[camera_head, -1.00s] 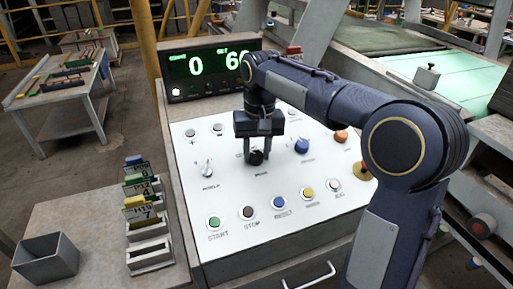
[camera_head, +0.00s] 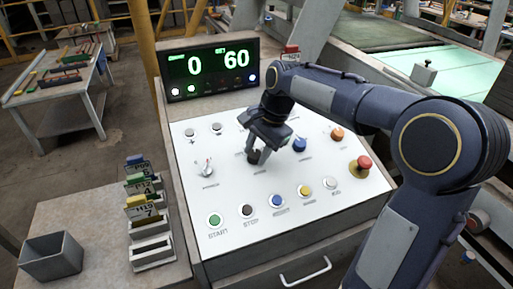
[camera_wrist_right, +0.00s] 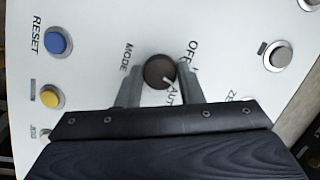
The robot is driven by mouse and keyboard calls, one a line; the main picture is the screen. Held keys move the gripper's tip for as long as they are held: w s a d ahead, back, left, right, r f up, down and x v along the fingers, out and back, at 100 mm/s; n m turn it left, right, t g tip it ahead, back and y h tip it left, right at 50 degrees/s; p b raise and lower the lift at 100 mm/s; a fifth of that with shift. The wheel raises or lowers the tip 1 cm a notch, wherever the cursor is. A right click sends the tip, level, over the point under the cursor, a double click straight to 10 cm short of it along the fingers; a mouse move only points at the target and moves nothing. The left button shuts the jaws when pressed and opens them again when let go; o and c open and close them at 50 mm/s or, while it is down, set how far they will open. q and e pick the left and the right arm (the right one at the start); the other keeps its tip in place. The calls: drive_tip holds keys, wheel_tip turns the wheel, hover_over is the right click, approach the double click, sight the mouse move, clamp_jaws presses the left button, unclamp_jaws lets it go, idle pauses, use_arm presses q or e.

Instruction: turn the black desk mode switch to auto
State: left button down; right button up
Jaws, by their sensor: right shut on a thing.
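The black desk mode switch (camera_head: 254,157) is a round knob on the white sloped panel. In the right wrist view the knob (camera_wrist_right: 159,71) sits between my fingers, with the labels MODE, OFF and AUTO around it. Its short white mark points toward the AUTO lettering, which is partly hidden by my gripper. My right gripper (camera_head: 256,158) reaches down from above, turned at a slant, and is shut on the knob; its fingers also show in the wrist view (camera_wrist_right: 160,88). My left gripper is in neither view.
A blue knob (camera_head: 299,145) is close to the right of my gripper. A red mushroom button (camera_head: 363,162) is at the panel's right, and several push buttons line its front. A display (camera_head: 212,70) reading 0 and 60 stands behind. A grey bin (camera_head: 51,257) is at left.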

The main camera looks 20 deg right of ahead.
drive_tip(key=m+t, duration=0.1)
drive_tip(key=m, duration=0.2)
drive_tip(key=shift+s+r+m+p, duration=0.1)
drive_tip(key=shift+m+p, duration=0.2)
drive_tip(key=shift+p, duration=0.05)
drive_tip(key=shift+m+t+p, duration=0.4)
drive_tip(key=shift+m, duration=1.3)
drive_tip(key=o, duration=1)
drive_tip(key=shift+c, duration=0.2)
drive_tip(key=v, duration=0.7)
drive_tip(key=shift+s+d+r, duration=0.2)
drive_tip(key=shift+r, duration=0.05)
